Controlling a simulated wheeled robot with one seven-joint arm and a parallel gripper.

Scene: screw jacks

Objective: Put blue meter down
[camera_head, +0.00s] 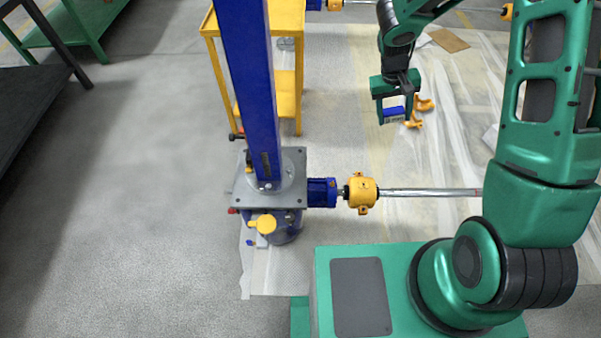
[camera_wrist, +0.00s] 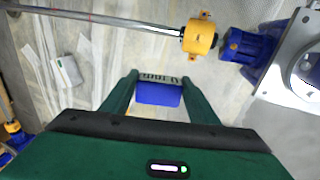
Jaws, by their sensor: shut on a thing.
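My gripper (camera_head: 394,112) is green and hangs over the plastic-covered floor at the upper right in the head view. It is shut on the blue meter (camera_head: 393,113), a small blue block with a pale marked face. In the wrist view the blue meter (camera_wrist: 159,94) sits between the two green fingers of my gripper (camera_wrist: 160,88). Its pale strip with dark characters faces the top of that picture. The meter is held in the air; its exact height above the floor is hard to tell.
A blue column (camera_head: 252,90) stands on a grey jack plate (camera_head: 297,160). A yellow coupling (camera_head: 361,192) joins a shiny shaft (camera_head: 430,192) running right. Orange pieces (camera_head: 417,108) lie near the gripper. A yellow table (camera_head: 284,90) stands behind the column. Grey floor at left is clear.

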